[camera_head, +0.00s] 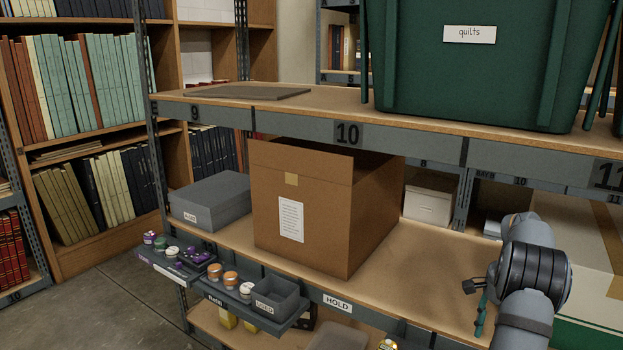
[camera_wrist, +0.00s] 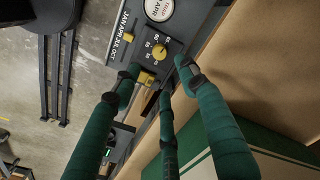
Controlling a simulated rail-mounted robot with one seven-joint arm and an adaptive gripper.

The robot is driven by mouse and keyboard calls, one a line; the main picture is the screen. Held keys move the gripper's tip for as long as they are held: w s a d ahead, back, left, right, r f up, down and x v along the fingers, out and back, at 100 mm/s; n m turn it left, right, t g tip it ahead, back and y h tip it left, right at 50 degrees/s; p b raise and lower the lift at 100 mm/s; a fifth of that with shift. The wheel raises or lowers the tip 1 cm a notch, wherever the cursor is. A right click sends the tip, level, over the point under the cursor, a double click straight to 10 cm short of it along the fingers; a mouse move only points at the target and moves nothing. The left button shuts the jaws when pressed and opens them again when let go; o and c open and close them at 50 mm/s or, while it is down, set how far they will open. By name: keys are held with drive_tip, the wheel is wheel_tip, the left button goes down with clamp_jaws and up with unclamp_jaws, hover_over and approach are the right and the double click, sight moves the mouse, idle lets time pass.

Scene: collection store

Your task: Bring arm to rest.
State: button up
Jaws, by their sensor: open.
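My arm shows at the right of the head view, a grey link with a dark ribbed joint, in front of the shelf's right part. A small piece of my gripper (camera_head: 480,312) shows beside it as thin green parts; the rest is hidden. In the wrist view my gripper (camera_wrist: 158,80) has green fingers with dark tips, spread apart and open. I see nothing held between them. Beyond the fingertips is a dark panel (camera_wrist: 125,35) with a yellow dial knob (camera_wrist: 161,52) and month lettering; I cannot tell the distance to it.
An open cardboard box (camera_head: 310,210) and a grey box (camera_head: 210,200) stand on the middle shelf, with bare board right of the carton. Small trays (camera_head: 300,318) jut out at the front left. A green quilts bin (camera_head: 480,75) sits above. A green-and-white box (camera_head: 580,260) is at right.

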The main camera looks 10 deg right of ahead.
wheel_tip(320, 180, down, 11)
drive_tip(key=shift+f, duration=0.1)
drive_tip(key=n, duration=0.2)
drive_tip(key=n+p, duration=0.1)
drive_tip(key=n, duration=0.1)
drive_tip(key=shift+r+n, duration=0.2)
drive_tip(key=shift+n, duration=0.1)
drive_tip(key=n+p, duration=0.1)
drive_tip(key=n, duration=0.4)
drive_tip(key=shift+p, duration=0.4)
drive_tip(key=n+p, duration=0.1)
drive_tip(key=n, duration=0.4)
drive_tip(key=shift+n, duration=0.4)
drive_tip(key=n, duration=0.4)
drive_tip(key=shift+f+n+p, duration=0.1)
drive_tip(key=shift+n+p, duration=0.3)
